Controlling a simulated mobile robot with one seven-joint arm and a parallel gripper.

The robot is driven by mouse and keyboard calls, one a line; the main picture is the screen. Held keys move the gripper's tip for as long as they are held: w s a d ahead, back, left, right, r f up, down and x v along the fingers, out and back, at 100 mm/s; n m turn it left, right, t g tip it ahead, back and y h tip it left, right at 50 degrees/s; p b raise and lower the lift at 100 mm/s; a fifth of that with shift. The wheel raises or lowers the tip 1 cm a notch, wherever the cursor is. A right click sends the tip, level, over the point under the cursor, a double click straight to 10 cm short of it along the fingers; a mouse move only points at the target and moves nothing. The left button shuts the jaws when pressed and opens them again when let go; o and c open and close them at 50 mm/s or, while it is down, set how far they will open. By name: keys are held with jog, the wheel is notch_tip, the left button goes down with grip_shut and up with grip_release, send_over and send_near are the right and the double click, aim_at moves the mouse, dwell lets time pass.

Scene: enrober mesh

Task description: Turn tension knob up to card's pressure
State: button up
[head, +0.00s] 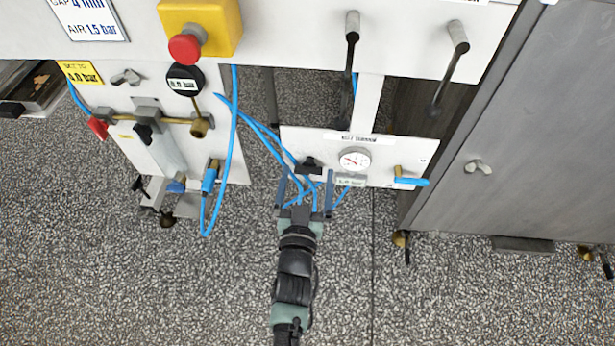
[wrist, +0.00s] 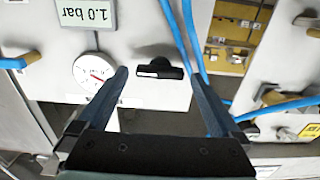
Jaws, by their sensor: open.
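A black knob (head: 311,166) sits on the small white panel (head: 428,150), left of a round white gauge (head: 355,159). The knob shows as a black bar handle in the wrist view (wrist: 160,70), the gauge beside it (wrist: 93,70). A display by the gauge reads 1.0 bar (wrist: 87,13). My gripper (head: 306,180) is open, its two fingers on either side of the knob in the picture; contact cannot be told. A yellow card (head: 80,73) at upper left seems to read "set to" and a bar value, first digit unclear. A white card (head: 90,18) reads gap 4 mm, air 1.5 bar.
A blue-handled valve (head: 411,181) is right of the gauge. Blue hoses (head: 233,130) hang left of and behind my gripper. A red stop button (head: 184,48) on a yellow box and a black round display (head: 184,80) are upper left. A grey cabinet (head: 530,130) stands right.

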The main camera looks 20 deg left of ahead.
jog(key=shift+w+a, duration=0.1)
jog(key=shift+w, duration=0.3)
jog(key=shift+c, duration=0.3)
jog(key=c, duration=1.2)
jog(key=shift+c, duration=0.2)
jog(key=shift+m, duration=0.4)
jog(key=shift+m+b, duration=0.6)
jog(key=shift+m, duration=0.3)
jog(key=shift+m+b, duration=0.6)
jog(key=shift+m, duration=1)
